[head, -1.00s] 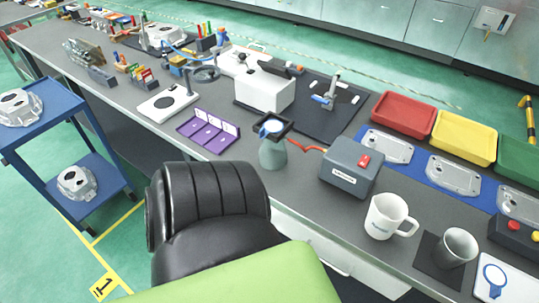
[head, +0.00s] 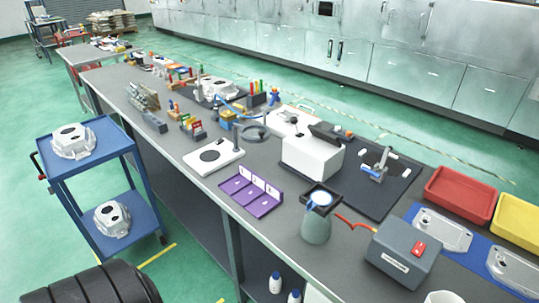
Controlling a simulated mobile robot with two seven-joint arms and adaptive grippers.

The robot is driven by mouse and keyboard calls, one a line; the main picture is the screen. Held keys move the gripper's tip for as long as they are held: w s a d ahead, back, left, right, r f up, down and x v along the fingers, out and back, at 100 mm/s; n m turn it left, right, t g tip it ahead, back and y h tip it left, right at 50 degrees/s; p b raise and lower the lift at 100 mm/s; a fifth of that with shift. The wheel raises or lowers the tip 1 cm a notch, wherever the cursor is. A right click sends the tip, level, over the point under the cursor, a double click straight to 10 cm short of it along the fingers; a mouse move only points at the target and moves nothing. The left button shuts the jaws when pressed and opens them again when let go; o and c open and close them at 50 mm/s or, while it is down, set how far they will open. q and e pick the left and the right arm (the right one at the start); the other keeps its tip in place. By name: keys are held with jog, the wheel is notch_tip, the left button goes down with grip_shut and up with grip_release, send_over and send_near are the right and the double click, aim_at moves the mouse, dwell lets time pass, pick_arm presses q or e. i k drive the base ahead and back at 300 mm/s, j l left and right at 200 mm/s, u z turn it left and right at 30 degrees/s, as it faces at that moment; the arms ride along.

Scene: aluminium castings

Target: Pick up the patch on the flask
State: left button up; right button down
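A grey-green flask (head: 316,230) stands upright on the grey bench, right of the middle in the head view. A black square frame (head: 334,204) sits around its top. A round white patch with a blue edge (head: 320,198) shows inside the frame at the flask's mouth. I cannot tell how the patch is fixed there. Neither of my grippers is in view.
A purple divided tray (head: 264,207) lies left of the flask. A grey box with a red button (head: 402,254) stands to its right, joined by a red hose (head: 350,222). A white block (head: 311,160) is behind. A blue cart (head: 45,170) stands on the floor at left.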

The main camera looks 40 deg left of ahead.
aim_at(318, 198)
jog(key=u, duration=0.95)
jog(key=i+j+z, duration=0.1)
jog(key=z, duration=0.3)
jog(key=j+z, duration=0.25)
jog(key=z, duration=0.15)
jog(key=i+j+z, duration=0.1)
jog(key=z, duration=0.3)
jog(key=j+z, duration=0.4)
jog(key=l, duration=0.1)
